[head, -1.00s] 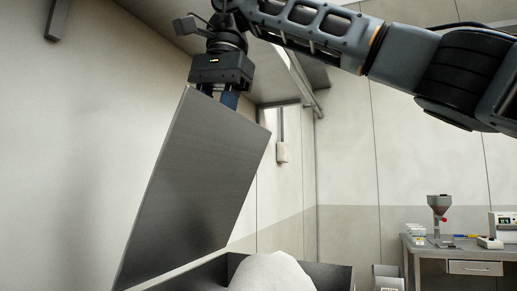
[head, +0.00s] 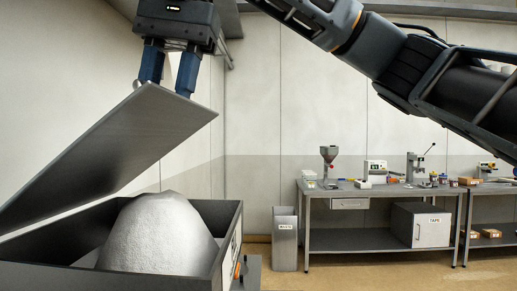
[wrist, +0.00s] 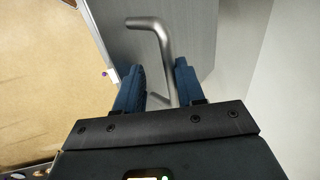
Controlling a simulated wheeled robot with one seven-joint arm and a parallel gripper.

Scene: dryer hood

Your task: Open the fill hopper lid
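The fill hopper lid (head: 110,150) is a flat grey metal plate, tilted up at a slant above the open hopper box (head: 62,232). A rounded pale grey mound (head: 160,238) shows inside the box. My gripper (head: 165,88) is at the lid's raised upper edge, its two blue fingers apart. In the wrist view, the lid (wrist: 198,25) lies beyond the fingers, and a bent grey bar handle (wrist: 150,40) runs down between them (wrist: 162,82). The bar is close to the right finger, with a gap to the left finger. Whether it touches the right finger is unclear.
A grey bin (head: 285,240) stands on the floor to the right. A wall rises at the left. An orange button (head: 238,268) is on the hopper's right side.

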